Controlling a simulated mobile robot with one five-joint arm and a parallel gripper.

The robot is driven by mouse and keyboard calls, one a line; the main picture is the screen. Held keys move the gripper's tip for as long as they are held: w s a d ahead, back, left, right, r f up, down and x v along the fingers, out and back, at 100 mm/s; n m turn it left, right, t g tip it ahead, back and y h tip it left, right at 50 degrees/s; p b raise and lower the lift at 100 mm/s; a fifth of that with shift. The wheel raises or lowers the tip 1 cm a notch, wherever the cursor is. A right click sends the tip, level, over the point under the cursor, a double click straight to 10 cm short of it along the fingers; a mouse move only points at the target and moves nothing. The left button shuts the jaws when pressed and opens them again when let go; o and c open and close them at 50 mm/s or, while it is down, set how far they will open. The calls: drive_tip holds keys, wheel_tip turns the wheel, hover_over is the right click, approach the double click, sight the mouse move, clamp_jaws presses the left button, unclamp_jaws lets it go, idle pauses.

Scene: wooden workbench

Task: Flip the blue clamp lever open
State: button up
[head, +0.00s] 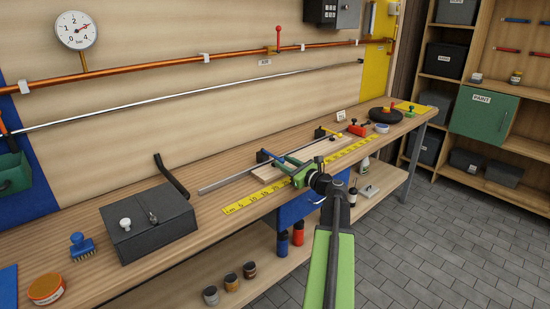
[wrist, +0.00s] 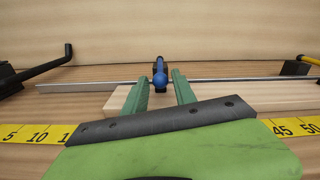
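The blue clamp lever (wrist: 159,66) stands at the back of the bench, beyond a pale wooden board (wrist: 245,97). Its rounded blue knob faces me in the wrist view. In the head view the blue lever (head: 263,156) is at the left end of the board. My gripper (wrist: 161,77) is open, with one green finger left and one right of the lever in the wrist view. The fingers reach over the board towards the lever; I cannot tell whether they touch it. In the head view my gripper (head: 283,160) is just right of the lever.
A yellow tape measure (head: 262,193) runs along the bench front. A metal rod (head: 225,184) lies behind the board. A yellow-handled clamp (head: 322,132) is farther right. A dark box (head: 148,225) with a black crank (head: 172,177) stands left.

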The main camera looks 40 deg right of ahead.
sight(274, 156)
drive_tip(key=w, duration=0.6)
drive_tip(key=shift+w+d, duration=0.2)
drive_tip(key=shift+w, duration=0.05)
clamp_jaws()
idle(1.1)
